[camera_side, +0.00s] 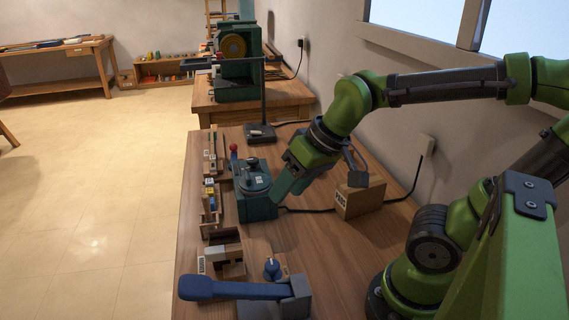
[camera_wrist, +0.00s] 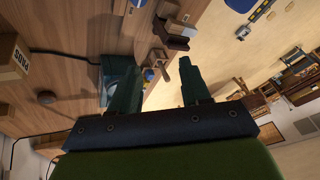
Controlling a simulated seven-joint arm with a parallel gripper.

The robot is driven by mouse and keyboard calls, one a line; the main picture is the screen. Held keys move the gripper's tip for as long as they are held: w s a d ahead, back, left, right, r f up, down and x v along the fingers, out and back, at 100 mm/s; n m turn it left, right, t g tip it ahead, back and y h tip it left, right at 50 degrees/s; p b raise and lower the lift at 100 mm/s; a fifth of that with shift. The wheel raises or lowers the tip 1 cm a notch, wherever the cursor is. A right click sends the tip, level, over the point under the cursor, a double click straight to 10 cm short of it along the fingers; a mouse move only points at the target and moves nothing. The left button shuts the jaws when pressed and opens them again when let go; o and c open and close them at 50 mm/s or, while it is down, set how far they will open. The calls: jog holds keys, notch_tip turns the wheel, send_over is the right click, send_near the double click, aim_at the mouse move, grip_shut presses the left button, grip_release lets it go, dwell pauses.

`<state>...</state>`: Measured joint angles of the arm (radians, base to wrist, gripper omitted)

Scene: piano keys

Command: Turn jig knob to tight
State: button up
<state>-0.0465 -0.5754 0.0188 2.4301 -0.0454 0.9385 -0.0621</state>
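A small blue knob (camera_side: 272,268) with a pointer-like top stands on a wooden base at the near end of the bench, beside a long blue lever arm (camera_side: 235,290) on a grey block. The knob's setting cannot be read. My gripper (camera_side: 277,190) is well beyond the knob, close to the right side of a teal machine (camera_side: 255,180) with a round dial top. In the wrist view my gripper (camera_wrist: 155,70) has two dark green fingers apart with nothing held between them. The teal machine (camera_wrist: 112,72) is partly hidden behind the left finger there.
Wooden trays with small parts (camera_side: 210,200) line the bench's left edge. A wooden block holder (camera_side: 224,250) stands near the knob. A cardboard box (camera_side: 360,197) and a black cable lie to the right. A larger green machine (camera_side: 238,60) is on the far bench.

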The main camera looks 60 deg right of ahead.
aim_at(272, 264)
jog(key=shift+o, duration=0.9)
jog(key=w+f+n+g, duration=0.1)
jog(key=n, duration=0.2)
jog(key=w+a+n+g, duration=0.1)
jog(key=n, duration=0.2)
jog(key=w+a+f+n+g+h, duration=0.1)
jog(key=n, duration=0.1)
jog(key=shift+a+f+n+g, duration=0.15)
jog(key=shift+f+n+g, duration=0.2)
jog(key=shift+n+g, duration=0.05)
notch_tip(272, 264, down, 17)
jog(key=n, duration=0.3)
jog(key=n+g+h, duration=0.1)
jog(key=n, duration=0.3)
jog(key=shift+w+r+g, duration=0.1)
jog(key=shift+r+g, duration=0.1)
jog(key=shift+g, duration=0.1)
jog(key=c, duration=1)
jog(key=shift+c, duration=0.2)
